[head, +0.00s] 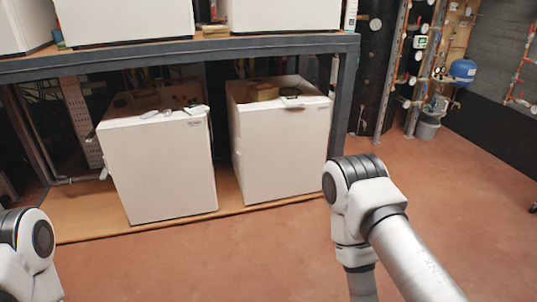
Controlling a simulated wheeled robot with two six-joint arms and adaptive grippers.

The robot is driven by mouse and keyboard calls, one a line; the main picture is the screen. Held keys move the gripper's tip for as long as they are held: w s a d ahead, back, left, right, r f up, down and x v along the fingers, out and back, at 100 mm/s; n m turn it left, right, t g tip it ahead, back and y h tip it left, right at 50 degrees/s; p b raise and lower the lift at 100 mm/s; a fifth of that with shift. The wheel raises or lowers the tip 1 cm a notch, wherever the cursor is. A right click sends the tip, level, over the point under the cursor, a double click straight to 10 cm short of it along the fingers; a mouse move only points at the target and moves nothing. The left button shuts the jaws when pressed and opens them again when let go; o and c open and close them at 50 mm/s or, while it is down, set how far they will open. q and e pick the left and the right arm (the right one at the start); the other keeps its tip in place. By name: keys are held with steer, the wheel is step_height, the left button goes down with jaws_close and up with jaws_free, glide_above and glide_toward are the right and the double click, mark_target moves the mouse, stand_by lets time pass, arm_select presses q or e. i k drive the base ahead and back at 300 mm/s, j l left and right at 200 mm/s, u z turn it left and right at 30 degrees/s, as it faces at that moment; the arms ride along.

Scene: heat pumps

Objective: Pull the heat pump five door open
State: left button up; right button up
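Two white box-shaped heat pumps stand on the low wooden shelf: one at the left (158,168) and one at the right (280,148). Both fronts look closed. Parts of three more white units show on the upper shelf, the middle one (125,18) and the right one (280,14) most clearly. I cannot tell which unit is heat pump five. My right arm stands in front and to the right of the lower right unit, apart from it. My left arm shows at the lower left edge. Neither gripper is in the picture.
A dark metal rack frame (343,100) surrounds the lower units. The reddish floor (200,270) in front is clear. Pipes, a blue tank (463,70) and a grey bucket (427,126) stand at the back right.

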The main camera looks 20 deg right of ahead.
mark_target(284, 149)
steer(key=i+l+z, duration=0.2)
steer(key=i, duration=0.4)
steer(key=i+z, duration=0.2)
steer(key=i, duration=0.4)
steer(key=i+z, duration=0.25)
steer(key=i, duration=0.35)
steer(key=i+j+z, duration=0.2)
steer(key=i, duration=0.4)
steer(key=i+j+z, duration=0.2)
steer(key=i, duration=0.35)
